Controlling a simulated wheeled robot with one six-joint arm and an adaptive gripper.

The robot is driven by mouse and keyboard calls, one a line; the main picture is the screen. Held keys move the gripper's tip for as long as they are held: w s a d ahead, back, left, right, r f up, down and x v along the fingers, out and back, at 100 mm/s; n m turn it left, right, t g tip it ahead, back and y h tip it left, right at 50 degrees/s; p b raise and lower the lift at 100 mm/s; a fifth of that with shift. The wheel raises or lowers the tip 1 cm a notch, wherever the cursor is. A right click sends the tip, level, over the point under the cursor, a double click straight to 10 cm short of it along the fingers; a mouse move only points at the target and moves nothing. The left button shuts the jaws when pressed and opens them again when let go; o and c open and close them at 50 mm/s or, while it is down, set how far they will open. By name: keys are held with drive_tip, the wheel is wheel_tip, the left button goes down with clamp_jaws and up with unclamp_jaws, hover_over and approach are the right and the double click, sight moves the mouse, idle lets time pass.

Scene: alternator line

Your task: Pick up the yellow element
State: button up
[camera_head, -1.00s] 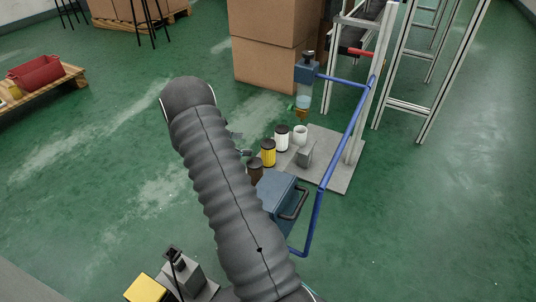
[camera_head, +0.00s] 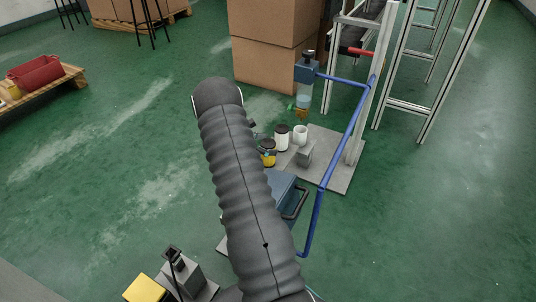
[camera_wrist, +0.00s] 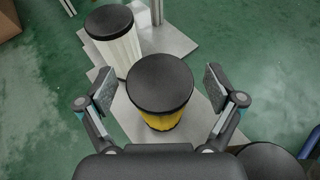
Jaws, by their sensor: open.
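The yellow element (camera_wrist: 162,121) is a yellow cylinder with a black round cap. In the wrist view it stands upright on a grey plate, between the two open fingers of my gripper (camera_wrist: 162,97). Gaps show between each finger pad and the cap, so the fingers do not appear to touch it. In the head view the yellow element (camera_head: 268,158) shows partly beside my arm, which hides most of the gripper.
A white element (camera_wrist: 117,47) with a black cap stands close behind the yellow one. Another black cap (camera_wrist: 268,160) is at the lower right. A white cup (camera_head: 300,134), a blue box (camera_head: 283,192) and a blue tube frame (camera_head: 340,145) are nearby.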

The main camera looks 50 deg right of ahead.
drive_tip(key=shift+c, duration=0.3)
drive_tip(key=c, duration=1.3)
drive_tip(key=shift+r, duration=0.1)
